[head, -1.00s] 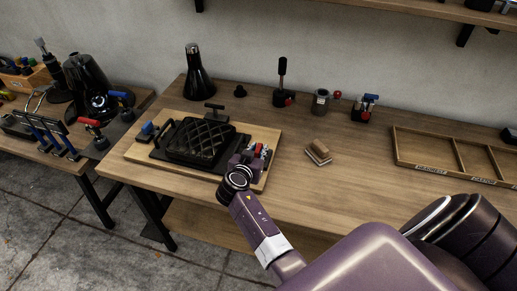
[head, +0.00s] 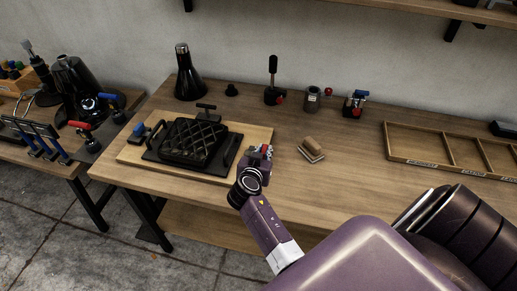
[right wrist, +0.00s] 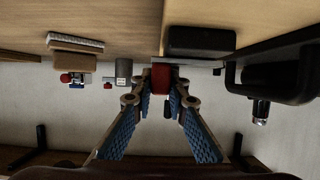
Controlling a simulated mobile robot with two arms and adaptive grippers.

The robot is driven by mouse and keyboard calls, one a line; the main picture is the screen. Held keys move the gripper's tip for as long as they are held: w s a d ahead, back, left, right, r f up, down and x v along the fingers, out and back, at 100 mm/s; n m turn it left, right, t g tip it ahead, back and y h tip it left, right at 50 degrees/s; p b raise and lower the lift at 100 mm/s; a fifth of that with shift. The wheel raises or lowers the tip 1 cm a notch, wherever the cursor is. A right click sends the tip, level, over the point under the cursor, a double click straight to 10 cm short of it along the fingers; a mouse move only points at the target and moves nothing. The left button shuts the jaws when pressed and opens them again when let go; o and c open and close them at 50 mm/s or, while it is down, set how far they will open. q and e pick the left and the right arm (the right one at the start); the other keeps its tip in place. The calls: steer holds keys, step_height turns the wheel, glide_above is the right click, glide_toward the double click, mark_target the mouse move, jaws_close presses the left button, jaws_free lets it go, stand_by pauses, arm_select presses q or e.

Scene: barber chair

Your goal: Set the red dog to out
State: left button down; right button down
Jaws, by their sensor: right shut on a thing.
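The red dog (right wrist: 160,77) is between the fingertips of my right gripper (right wrist: 160,88) in the right wrist view. The blue-padded fingers are shut on it. In the head view my right gripper (head: 258,160) is at the right edge of the wooden board (head: 132,156), beside the black ridged fixture (head: 192,140). The dog is mostly hidden there by the gripper. A blue dog (head: 140,129) sits at the left end of the board. My left gripper is not in view.
A brown block (head: 312,148) lies right of my gripper. Behind stand a black cone (head: 188,75), a black lever (head: 273,82), a grey cup (head: 312,98) and a small clamp (head: 354,103). A divided wooden tray (head: 415,163) lies at the right.

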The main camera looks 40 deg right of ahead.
steer(key=shift+s+d, duration=0.1)
steer(key=shift+d, duration=0.1)
steer(key=c, duration=2.3)
jaws_free()
steer(key=o, duration=0.4)
steer(key=shift+s+d, duration=0.1)
steer(key=shift+d, duration=0.05)
step_height(320, 180, up, 10)
